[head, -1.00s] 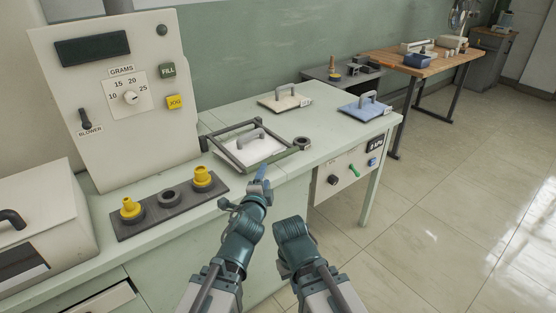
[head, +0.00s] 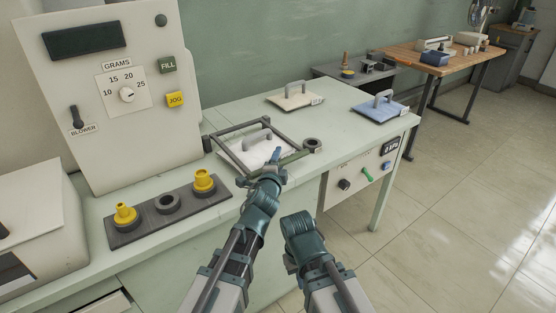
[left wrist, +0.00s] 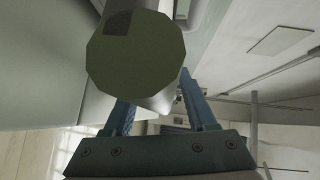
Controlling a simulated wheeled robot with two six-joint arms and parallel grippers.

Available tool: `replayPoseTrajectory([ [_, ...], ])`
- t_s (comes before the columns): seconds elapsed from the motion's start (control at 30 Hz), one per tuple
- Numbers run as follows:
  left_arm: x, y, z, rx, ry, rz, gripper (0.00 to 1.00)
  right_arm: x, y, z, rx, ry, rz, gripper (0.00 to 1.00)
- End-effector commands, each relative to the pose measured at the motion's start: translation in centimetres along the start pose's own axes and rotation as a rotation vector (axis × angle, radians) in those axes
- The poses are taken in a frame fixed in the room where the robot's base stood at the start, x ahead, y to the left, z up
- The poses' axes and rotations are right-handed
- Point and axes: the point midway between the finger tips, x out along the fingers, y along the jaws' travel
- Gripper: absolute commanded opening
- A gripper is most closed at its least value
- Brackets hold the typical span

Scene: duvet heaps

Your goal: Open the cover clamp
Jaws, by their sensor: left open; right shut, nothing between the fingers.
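The cover clamp is a dark grey frame (head: 221,151) around a white pad (head: 256,157) with a grey handle, on the pale green bench. Its front bar has a dull green grip (head: 294,157). My left gripper (head: 276,156) is open at the front bar, close to the grip. In the left wrist view, the round end of a green cylinder (left wrist: 135,55) looms in front of the open blue fingers (left wrist: 160,112); I cannot tell whether they touch it. My right gripper (head: 291,262) is low in front of the bench, mostly hidden by its arm, shut and empty.
A black ring (head: 312,145) stands by the frame's right corner. Farther back lie a cream pad (head: 294,98) and a blue pad (head: 381,108) with handles. A dark rack (head: 150,225) with yellow fittings sits left of my left arm, before the dial panel (head: 165,120).

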Motion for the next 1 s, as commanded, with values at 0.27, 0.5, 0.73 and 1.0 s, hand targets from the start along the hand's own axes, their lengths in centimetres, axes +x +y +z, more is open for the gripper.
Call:
replayPoseTrajectory([
  [0.27,0.16,0.0,-0.04,0.0,0.0,0.0,0.57,0.02,0.0,0.0,0.0,0.0,0.0,0.0],
  [0.5,0.16,0.0,-0.04,0.0,0.0,0.0,0.14,0.02,0.0,0.0,0.0,0.0,0.0,0.0],
  [0.73,0.15,0.01,-0.03,0.0,0.0,0.0,0.0,0.02,0.0,0.0,0.0,0.0,0.0,0.0],
  [1.0,0.14,0.03,-0.03,-0.001,0.0,0.001,0.0,0.03,0.0,0.0,0.0,0.0,0.0,0.0],
])
